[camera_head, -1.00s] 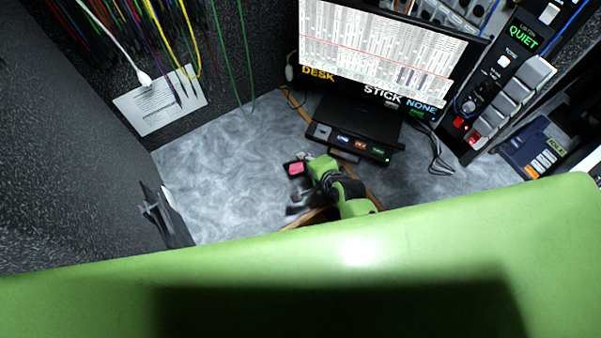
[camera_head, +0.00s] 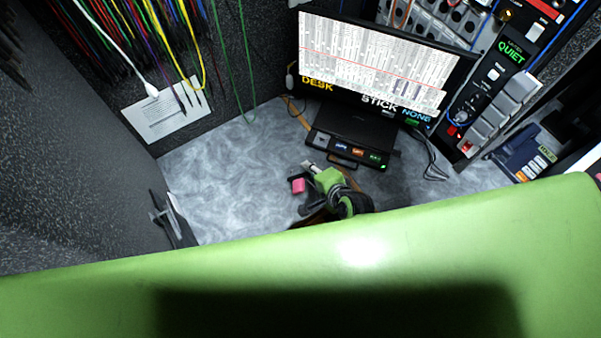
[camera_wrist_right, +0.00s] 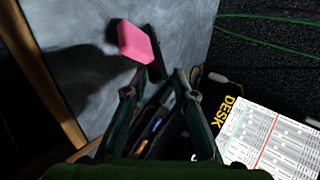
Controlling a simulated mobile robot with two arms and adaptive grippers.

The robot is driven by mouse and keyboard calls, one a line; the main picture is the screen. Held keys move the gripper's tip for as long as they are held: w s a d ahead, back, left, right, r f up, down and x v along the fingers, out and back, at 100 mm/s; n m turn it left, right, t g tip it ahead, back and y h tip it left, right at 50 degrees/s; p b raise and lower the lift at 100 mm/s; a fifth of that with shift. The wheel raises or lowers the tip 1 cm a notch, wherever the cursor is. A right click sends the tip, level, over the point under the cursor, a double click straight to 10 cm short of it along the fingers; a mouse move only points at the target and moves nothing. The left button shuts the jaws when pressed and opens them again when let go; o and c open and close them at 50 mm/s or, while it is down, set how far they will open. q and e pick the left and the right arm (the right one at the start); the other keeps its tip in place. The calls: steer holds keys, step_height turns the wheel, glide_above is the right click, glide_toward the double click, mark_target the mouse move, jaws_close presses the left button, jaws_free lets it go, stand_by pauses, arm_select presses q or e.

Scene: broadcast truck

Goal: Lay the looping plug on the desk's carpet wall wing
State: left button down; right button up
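A small pink block (camera_head: 298,186) shows just beyond the fingertips of my right gripper (camera_head: 306,187), over the grey desk top (camera_head: 225,180). In the right wrist view the pink block (camera_wrist_right: 136,42) is ahead of the right gripper (camera_wrist_right: 158,90), with a dark piece beside it. It may be the looping plug; I cannot tell for sure. The right fingers stand apart with no visible grip on the block. A dark, speckled carpet wall (camera_head: 70,170) rises left of the desk. My left gripper is not in view.
A monitor (camera_head: 375,65) and a black device with small displays (camera_head: 345,150) stand behind the right gripper. Coloured cables hang at the upper left above a white sheet (camera_head: 165,118). A dark clip-like object (camera_head: 172,220) is at the desk's left edge. The desk's left part is clear.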

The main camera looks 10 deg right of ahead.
steer(key=p+v, duration=0.2)
steer(key=v, duration=0.1)
steer(key=shift+r, duration=0.15)
steer(key=shift+s+d, duration=0.1)
steer(key=shift+s, duration=0.1)
step_height(320, 180, up, 8)
steer(key=s+p, duration=0.2)
steer(key=p, duration=0.2)
steer(key=shift+d, duration=0.35)
